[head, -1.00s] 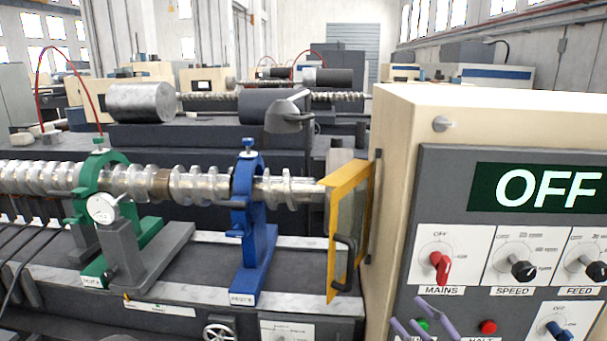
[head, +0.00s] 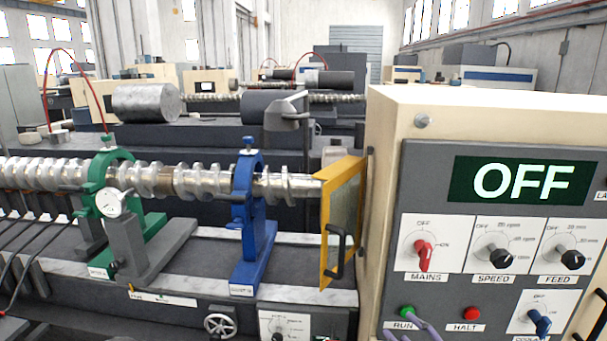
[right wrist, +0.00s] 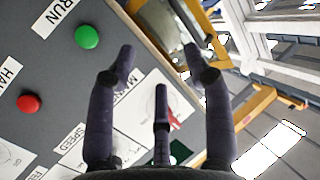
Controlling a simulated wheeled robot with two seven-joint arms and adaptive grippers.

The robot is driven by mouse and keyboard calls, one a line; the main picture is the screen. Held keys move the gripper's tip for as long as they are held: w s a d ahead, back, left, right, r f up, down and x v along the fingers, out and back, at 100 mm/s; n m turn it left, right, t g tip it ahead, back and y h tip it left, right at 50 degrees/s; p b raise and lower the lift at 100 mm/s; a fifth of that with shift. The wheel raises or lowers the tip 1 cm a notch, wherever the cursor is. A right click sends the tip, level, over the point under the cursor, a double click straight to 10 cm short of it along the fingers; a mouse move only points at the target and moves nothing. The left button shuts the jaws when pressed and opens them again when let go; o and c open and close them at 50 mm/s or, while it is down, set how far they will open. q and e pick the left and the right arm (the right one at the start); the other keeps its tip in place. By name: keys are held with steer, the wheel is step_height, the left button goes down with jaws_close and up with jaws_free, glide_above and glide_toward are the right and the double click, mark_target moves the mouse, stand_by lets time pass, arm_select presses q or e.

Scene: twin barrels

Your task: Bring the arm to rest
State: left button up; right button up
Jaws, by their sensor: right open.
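My right gripper (head: 408,332) shows only as purple fingertips at the bottom edge of the head view, just below the green RUN button (head: 407,313). In the right wrist view my right gripper (right wrist: 160,65) has its dark purple fingers spread apart with nothing between them. The control panel (right wrist: 60,75) lies behind the fingers, with the green button (right wrist: 87,37) and the red HALT button (right wrist: 29,103) to their left. One finger partly covers the red MAINS knob. My left gripper is in neither view.
The cream cabinet's panel has a display (head: 522,180) reading OFF, and MAINS (head: 424,255), SPEED and FEED knobs. A yellow-framed guard (head: 341,225) stands at its left side.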

steer(key=w+a+f+m+g+h, duration=0.15)
steer(key=f+g, duration=0.25)
steer(key=f, duration=1.1)
steer(key=a+f+m+g, duration=0.2)
steer(key=f+g, duration=0.1)
steer(key=f, duration=1.1)
steer(key=s+a+f+g, duration=0.3)
steer(key=s+f+g, duration=0.1)
steer(key=s+f, duration=0.4)
steer(key=s+a+f+m+g, duration=0.1)
steer(key=s+a+f+g, duration=0.2)
steer(key=s+f, duration=0.6)
step_height(320, 180, down, 4)
steer(key=shift+s+a+f+g, duration=0.15)
steer(key=shift+s+a+g, duration=0.15)
steer(key=shift+g, duration=0.2)
steer(key=shift+w+m, duration=0.1)
steer(key=shift+m, duration=0.15)
